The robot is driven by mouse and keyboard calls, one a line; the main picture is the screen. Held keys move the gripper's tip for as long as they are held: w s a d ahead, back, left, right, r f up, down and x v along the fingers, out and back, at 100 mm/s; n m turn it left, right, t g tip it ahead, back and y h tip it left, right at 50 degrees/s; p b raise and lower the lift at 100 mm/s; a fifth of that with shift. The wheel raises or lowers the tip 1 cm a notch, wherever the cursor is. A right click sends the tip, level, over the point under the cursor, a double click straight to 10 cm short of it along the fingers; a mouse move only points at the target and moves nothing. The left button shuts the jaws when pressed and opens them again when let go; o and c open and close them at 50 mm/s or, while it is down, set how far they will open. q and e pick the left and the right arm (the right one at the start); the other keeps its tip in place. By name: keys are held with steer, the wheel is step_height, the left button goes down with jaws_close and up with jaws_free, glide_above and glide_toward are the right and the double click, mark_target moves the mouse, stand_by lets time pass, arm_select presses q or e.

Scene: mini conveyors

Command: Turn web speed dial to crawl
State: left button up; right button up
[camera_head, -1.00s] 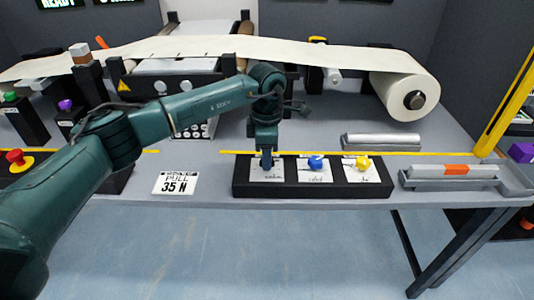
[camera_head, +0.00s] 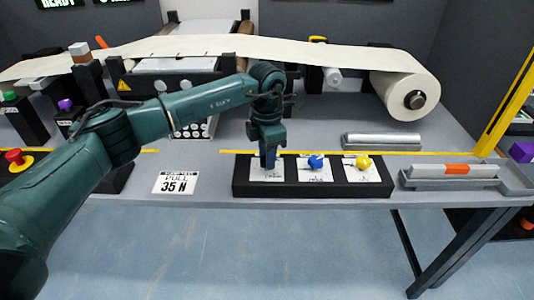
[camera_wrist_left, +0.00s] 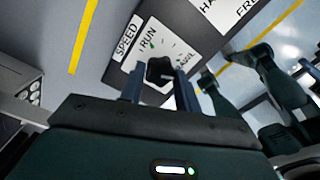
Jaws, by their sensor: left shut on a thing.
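The web speed dial is a black knob (camera_wrist_left: 160,72) on a white plate marked RUN and CRAWL, with a SPEED label beside it, in the left wrist view. My left gripper (camera_wrist_left: 158,82) is shut on this knob, one finger on each side. Where the knob points is too unclear to tell. In the head view my left gripper (camera_head: 268,162) reaches down onto the leftmost white plate (camera_head: 267,176) of the black dial box (camera_head: 300,192). There the gripper hides the knob. My right gripper is not in view.
A blue knob (camera_head: 316,161) and a yellow knob (camera_head: 362,162) stand to the right on the same box. A card reading 35 N (camera_head: 175,183) lies to its left. A paper roll (camera_head: 407,95) is behind, and a grey tray (camera_head: 465,184) is at the right.

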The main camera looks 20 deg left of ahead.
arm_select(q)
steer(key=shift+n, duration=2.1)
steer(key=o, duration=1)
steer(key=shift+c, duration=0.2)
step_height(320, 180, up, 13)
steer(key=shift+b, duration=0.35)
steer(key=shift+r, duration=0.1)
